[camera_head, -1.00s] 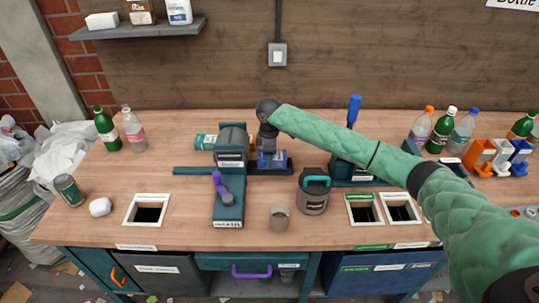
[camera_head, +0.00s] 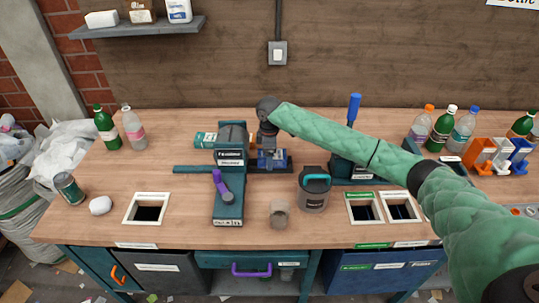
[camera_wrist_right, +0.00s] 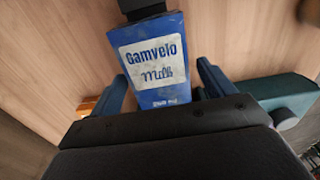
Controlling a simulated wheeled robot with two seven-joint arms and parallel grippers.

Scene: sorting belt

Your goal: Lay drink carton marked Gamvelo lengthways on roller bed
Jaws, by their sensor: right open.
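The blue drink carton marked Gamvelo (camera_wrist_right: 155,60) has its printed white label facing my right wrist camera. In the head view the carton (camera_head: 273,160) lies low on a dark bed (camera_head: 286,169) beside the teal machine (camera_head: 230,157); whether this bed has rollers is too small to tell. My right gripper (camera_wrist_right: 160,88) is open, with one blue finger on each side of the carton's near end and a gap showing beside it. In the head view my right gripper (camera_head: 268,142) is just above the carton and hides part of it. My left gripper is out of view.
A grey pot with a teal handle (camera_head: 313,197) and a small cup (camera_head: 279,214) stand in front. The table's left front has a square opening (camera_head: 133,220).

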